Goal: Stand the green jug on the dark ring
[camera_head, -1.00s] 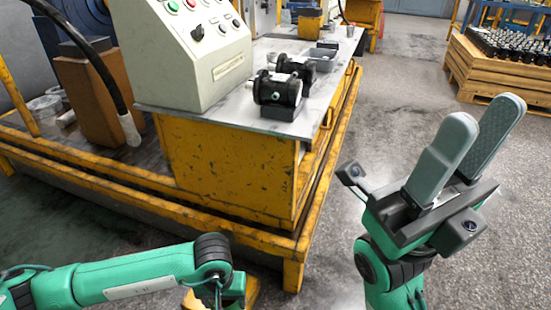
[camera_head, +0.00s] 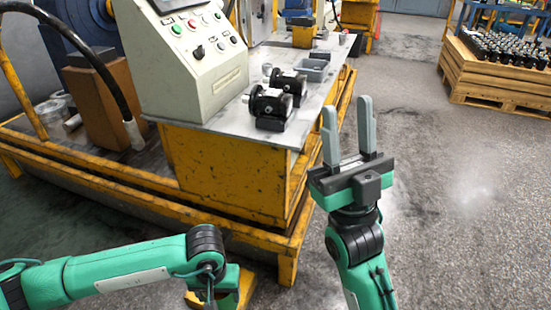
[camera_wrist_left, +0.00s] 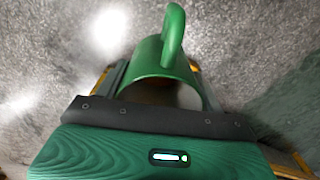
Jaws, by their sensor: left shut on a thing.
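The green jug (camera_wrist_left: 160,60) shows in the left wrist view, with its handle toward the top of the picture. My left gripper (camera_wrist_left: 157,83) is shut on it; the palm hides part of the jug. In the head view my left forearm is at the lower left, and neither its gripper nor the jug can be made out there. My right gripper (camera_head: 348,112) is open and empty, fingers pointing up, to the right of the bench. I cannot make out the dark ring in either view.
The metal bench top (camera_head: 225,122) holds black motor parts (camera_head: 270,105), a grey tray (camera_head: 314,69) and a control box (camera_head: 190,60). Yellow rails (camera_head: 285,240) edge the bench. A wooden pallet (camera_head: 490,85) with many small parts stands far right. Floor between is clear.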

